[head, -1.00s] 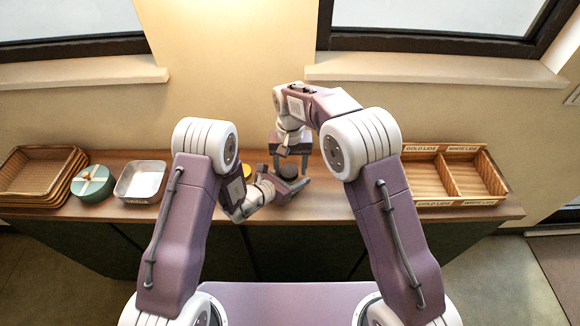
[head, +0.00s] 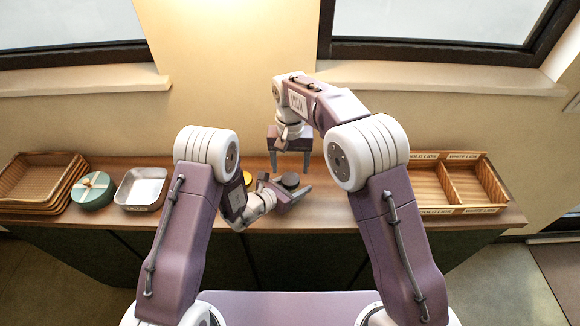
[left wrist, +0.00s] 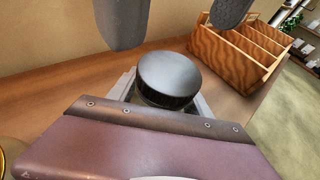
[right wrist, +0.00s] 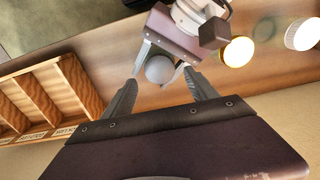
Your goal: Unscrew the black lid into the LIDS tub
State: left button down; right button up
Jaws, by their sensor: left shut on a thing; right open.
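The black lid (head: 290,179) tops a jar whose body is mostly hidden. My left gripper (head: 291,191) is shut on the jar below the lid. In the left wrist view the lid (left wrist: 168,78) looks dark and round, seated level between the fingers. My right gripper (head: 290,167) is open, pointing down above the lid; its fingertips straddle the grey-looking lid (right wrist: 160,69) in the right wrist view, apart from it. A metal tub (head: 141,187) stands on the counter to the left; its small front label is unreadable.
A wooden crate (head: 412,212) with GOLD LIDS and WHITE LIDS compartments stands at the right. A gold lid (right wrist: 237,51) and a white lid (right wrist: 302,33) show beside my left gripper. A green round box (head: 93,190) and stacked baskets (head: 35,185) stand far left.

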aim_at(290, 179)
jog(key=m, duration=0.3)
jog(key=shift+s+d+r+m, duration=0.15)
jog(key=shift+s+r+m, duration=0.1)
jog(key=shift+m, duration=0.15)
jog(key=shift+r+m, duration=0.35)
jog(key=shift+m, duration=0.85)
jog(key=shift+r+m, duration=0.4)
jog(key=shift+m, duration=0.4)
jog(key=shift+w+r+m, duration=0.1)
jog(key=shift+r+m, duration=0.3)
jog(key=shift+m, duration=0.1)
jog(key=shift+w+r, duration=0.1)
jog(key=shift+r, duration=0.2)
notch_tip(290, 179, down, 8)
jog(key=shift+c, duration=0.2)
